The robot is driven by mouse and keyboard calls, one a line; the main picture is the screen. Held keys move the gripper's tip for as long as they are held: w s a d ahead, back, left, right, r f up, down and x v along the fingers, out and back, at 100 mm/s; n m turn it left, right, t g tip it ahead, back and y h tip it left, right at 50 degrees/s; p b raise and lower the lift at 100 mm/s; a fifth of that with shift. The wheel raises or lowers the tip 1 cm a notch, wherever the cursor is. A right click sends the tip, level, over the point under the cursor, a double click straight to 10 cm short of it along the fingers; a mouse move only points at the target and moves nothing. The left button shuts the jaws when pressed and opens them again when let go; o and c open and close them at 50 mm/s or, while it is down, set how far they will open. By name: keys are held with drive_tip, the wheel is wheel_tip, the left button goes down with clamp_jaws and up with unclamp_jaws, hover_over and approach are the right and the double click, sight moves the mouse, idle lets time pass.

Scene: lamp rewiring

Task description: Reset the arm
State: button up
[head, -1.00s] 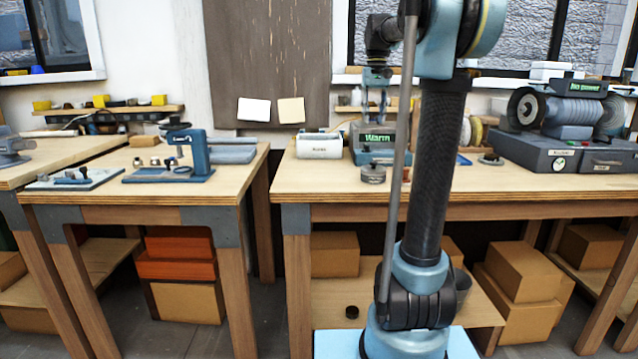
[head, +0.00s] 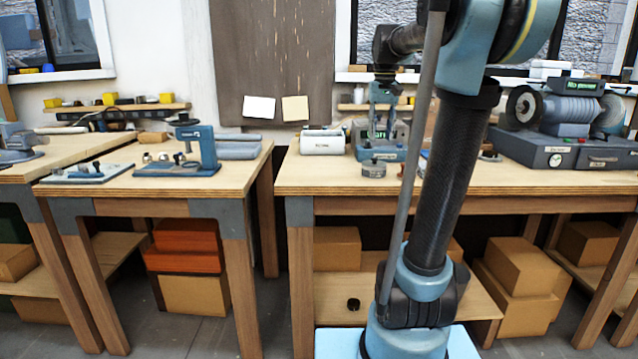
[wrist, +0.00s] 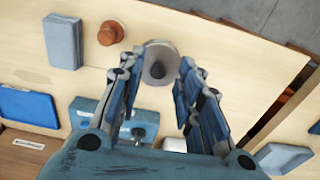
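My gripper (head: 381,135) hangs fingers down over the right bench, in front of a blue-grey device with a lit green display (head: 402,131). In the wrist view my gripper (wrist: 160,65) has its two fingers spread apart, with nothing held between them. A round grey tin (wrist: 159,62) with a dark centre shows beyond the fingertips. In the head view the tin (head: 373,168) stands on the bench below the gripper. My arm rises in front of the bench, folded at the top, and hides part of the device and bench.
A white box (head: 322,141) stands left of the device. A bench grinder (head: 570,110) is at the right. A blue press-like tool (head: 190,155) stands on the left bench (head: 110,195). The wrist view shows a copper-brown knob (wrist: 110,33), grey block (wrist: 62,41) and blue tray (wrist: 29,107).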

drive_tip(key=s+f+t, duration=0.1)
drive_tip(key=s+f, duration=2.6)
drive_tip(key=f, duration=0.2)
drive_tip(key=shift+f+t, duration=0.15)
drive_tip(key=shift+t, duration=0.25)
drive_tip(key=shift+s+a, duration=0.1)
drive_tip(key=shift+w+f, duration=0.2)
drive_tip(key=shift+w, duration=0.25)
